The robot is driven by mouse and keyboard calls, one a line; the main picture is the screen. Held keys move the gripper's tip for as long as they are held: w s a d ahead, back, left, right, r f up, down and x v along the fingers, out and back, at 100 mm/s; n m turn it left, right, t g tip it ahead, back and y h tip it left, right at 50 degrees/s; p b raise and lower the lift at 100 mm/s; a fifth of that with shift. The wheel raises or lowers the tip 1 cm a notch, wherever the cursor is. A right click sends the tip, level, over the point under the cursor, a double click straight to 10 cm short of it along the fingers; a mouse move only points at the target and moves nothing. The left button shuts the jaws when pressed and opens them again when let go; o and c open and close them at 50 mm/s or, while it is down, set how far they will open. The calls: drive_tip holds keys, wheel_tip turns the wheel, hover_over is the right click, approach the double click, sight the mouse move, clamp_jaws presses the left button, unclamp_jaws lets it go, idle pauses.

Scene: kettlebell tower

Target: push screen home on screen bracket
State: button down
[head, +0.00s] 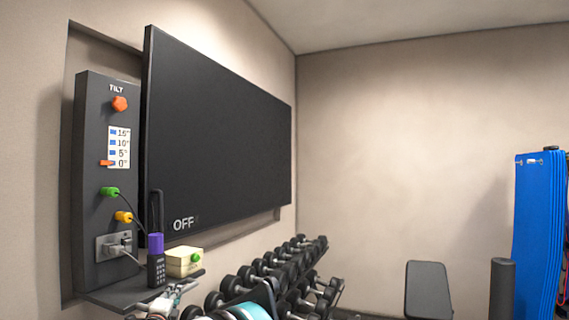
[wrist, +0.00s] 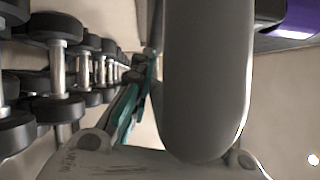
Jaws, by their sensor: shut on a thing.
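The large black screen (head: 215,130), marked OFF, hangs on the left wall in the head view. Its left edge stands out from the wall recess behind it. The screen bracket is hidden behind the screen. My gripper (head: 178,292) is low at the left in the head view, below the screen and close to the shelf's front. Its grey body (wrist: 200,90) fills the middle of the wrist view. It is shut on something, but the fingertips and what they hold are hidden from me. I see no clear contact between gripper and screen.
A dark panel (head: 92,225) with knobs and plugged cables stands left of the screen. A purple-topped black handset (head: 156,270) and a pale yellow box (head: 182,262) are by the shelf. Dumbbells (head: 262,268) line the wall below. A bench (head: 427,290) and blue mats (head: 538,220) are right.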

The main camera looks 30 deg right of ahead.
sight(151, 301)
drive_tip(key=shift+w+a, duration=1.05)
drive_tip(key=shift+w, duration=0.25)
drive_tip(key=shift+w+a, duration=1)
drive_tip(key=shift+w, duration=0.25)
drive_tip(key=c, duration=1.5)
unclamp_jaws()
drive_tip(key=shift+w+f, duration=0.1)
drive_tip(key=shift+c, duration=0.2)
drive_tip(key=shift+v, duration=4)
